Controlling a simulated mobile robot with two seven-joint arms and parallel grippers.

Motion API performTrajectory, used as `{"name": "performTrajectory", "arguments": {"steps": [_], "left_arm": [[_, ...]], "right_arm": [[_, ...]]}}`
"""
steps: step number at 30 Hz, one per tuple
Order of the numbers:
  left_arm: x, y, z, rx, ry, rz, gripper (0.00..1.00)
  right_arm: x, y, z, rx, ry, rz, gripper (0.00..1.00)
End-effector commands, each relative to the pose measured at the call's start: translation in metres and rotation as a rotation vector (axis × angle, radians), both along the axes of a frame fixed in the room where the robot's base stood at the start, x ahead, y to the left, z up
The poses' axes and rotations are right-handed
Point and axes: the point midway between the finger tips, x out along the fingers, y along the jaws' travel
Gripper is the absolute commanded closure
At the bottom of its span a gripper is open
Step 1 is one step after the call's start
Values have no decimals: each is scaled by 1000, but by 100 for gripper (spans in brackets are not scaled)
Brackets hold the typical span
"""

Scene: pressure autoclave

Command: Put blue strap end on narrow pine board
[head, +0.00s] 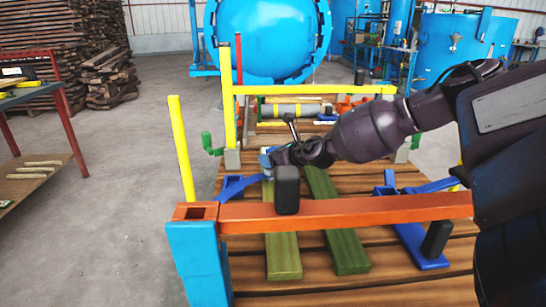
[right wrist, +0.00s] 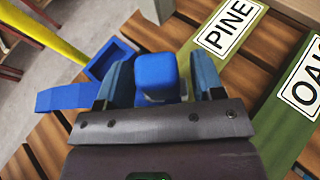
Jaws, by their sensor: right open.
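My right gripper (head: 268,160) reaches in from the right and is over the far end of the left green board. In the right wrist view its fingers (right wrist: 160,80) stand open on either side of a blue block (right wrist: 155,72), which looks like the blue strap end. I cannot tell whether the fingers touch it, or what lies under it. The pine board (right wrist: 228,30), labelled PINE, lies just right of the fingers in that view. It appears to be the left green board (head: 283,255) in the head view. My left gripper is not in view.
A second green board (head: 345,245) lies to the right; its label partly shows in the wrist view (right wrist: 300,90). An orange beam (head: 350,212) crosses in front, with a black block (head: 287,190) near it. Blue brackets (head: 232,187) and a yellow post (head: 181,150) stand left.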

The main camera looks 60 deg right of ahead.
Motion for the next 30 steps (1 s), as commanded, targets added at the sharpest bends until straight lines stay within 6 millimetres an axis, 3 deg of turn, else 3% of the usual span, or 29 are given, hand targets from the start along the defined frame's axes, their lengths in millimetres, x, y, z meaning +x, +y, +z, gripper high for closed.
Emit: {"name": "performTrajectory", "arguments": {"steps": [8,21,30], "left_arm": [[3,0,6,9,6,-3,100],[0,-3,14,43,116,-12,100],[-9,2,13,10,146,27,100]], "right_arm": [[-7,1,11,1,-6,-1,39],[-71,8,44,2,-15,-2,39],[-104,12,52,1,-7,-1,39]]}}
